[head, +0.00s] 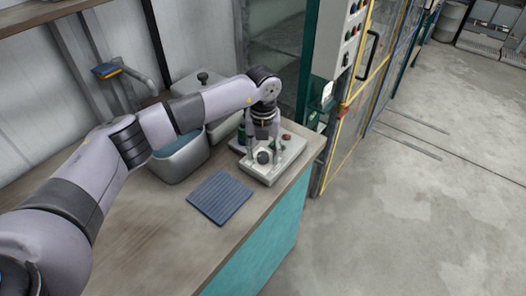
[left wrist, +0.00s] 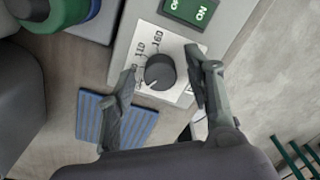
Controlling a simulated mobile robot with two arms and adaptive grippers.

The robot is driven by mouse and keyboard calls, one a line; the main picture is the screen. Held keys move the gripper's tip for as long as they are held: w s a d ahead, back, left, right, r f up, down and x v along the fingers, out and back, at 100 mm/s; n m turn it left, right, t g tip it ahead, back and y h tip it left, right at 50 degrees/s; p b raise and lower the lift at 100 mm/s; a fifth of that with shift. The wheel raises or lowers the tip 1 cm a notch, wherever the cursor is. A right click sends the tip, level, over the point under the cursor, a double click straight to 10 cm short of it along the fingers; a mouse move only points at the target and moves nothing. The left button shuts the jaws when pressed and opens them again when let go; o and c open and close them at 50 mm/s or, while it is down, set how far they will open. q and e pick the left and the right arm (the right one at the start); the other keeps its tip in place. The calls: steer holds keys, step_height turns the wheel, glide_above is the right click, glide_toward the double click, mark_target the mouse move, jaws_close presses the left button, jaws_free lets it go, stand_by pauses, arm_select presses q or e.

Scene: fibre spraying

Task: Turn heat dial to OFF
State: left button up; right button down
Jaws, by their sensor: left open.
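The heat dial (left wrist: 160,72) is a dark round knob on a pale scale plate with printed numbers, in the left wrist view. In the head view the dial (head: 264,157) sits on the front part of a light grey control box (head: 262,175). My left gripper (left wrist: 158,88) is open, with one finger on each side of the dial; I cannot tell whether either finger touches it. In the head view my left gripper (head: 266,148) reaches down over the box from above. A green switch (left wrist: 190,10) marked ON is beside the scale plate. My right gripper is not in view.
A blue ribbed mat (head: 220,197) lies on the wooden bench (head: 150,235) in front of the box. A grey bin (head: 180,160) stands to the left. A red button (head: 286,137) is on the box. A yellow-framed fence (head: 345,150) stands to the right.

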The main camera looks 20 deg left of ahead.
mark_target(263, 155)
arm_select(q)
steer(key=shift+r, duration=0.1)
step_height(263, 155, up, 12)
stand_by(0.5)
stand_by(0.4)
